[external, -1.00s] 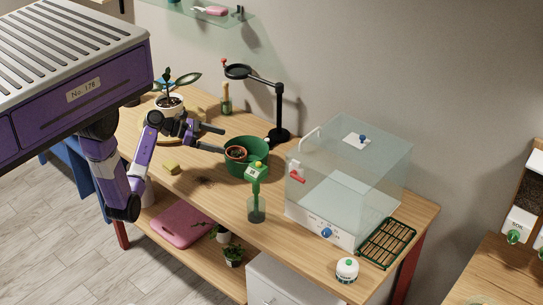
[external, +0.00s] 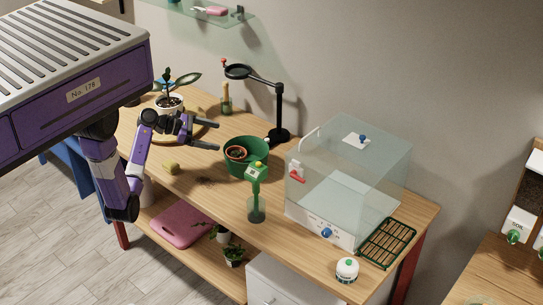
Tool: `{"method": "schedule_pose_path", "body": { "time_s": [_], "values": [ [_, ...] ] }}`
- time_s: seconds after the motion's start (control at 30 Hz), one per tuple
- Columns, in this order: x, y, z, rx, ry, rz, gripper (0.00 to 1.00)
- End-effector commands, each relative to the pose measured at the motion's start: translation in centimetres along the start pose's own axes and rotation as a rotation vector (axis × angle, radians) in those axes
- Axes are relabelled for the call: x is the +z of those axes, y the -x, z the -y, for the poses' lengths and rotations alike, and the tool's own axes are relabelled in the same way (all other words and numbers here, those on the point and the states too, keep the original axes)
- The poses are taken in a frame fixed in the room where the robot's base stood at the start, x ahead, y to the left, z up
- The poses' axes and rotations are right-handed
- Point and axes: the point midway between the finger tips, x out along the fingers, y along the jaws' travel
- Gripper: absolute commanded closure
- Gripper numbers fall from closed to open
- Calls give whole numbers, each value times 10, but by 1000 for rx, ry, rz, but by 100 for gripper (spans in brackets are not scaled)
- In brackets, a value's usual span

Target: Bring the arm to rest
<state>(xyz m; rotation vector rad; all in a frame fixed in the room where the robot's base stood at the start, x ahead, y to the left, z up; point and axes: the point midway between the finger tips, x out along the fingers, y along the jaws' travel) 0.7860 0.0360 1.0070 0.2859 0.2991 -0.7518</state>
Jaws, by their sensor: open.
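My gripper (external: 212,137) is open and empty, held above the wooden bench. Its two dark fingers point right toward the green pot (external: 246,157) and are apart from it. A small terracotta pot (external: 236,153) sits inside the green pot. My arm (external: 138,160) is bent, with its elbow low at the bench's left front edge. Behind my gripper, a white pot (external: 170,104) with a leafy plant stands on a round board.
A black magnifier lamp (external: 280,110) stands behind. A clear box (external: 345,170), green rack (external: 388,243) and white round device (external: 347,270) are at right.

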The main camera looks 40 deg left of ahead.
Motion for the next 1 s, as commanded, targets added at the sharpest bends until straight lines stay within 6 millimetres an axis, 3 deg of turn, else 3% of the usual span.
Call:
{"method": "schedule_pose_path", "body": {
  "time_s": [0.13,0.2,0.37,0.5,0.63,1.0],
  "values": [
    [7,10,-51,229,-332,-40,6],
    [-1,19,-66,346,-513,-110,6],
    [-27,43,-66,529,-937,-354,6],
    [-45,70,-39,591,-1305,-607,6],
    [-49,95,-4,585,-1608,-809,6],
    [-24,156,117,407,-2317,-1150,6]
  ]
}}
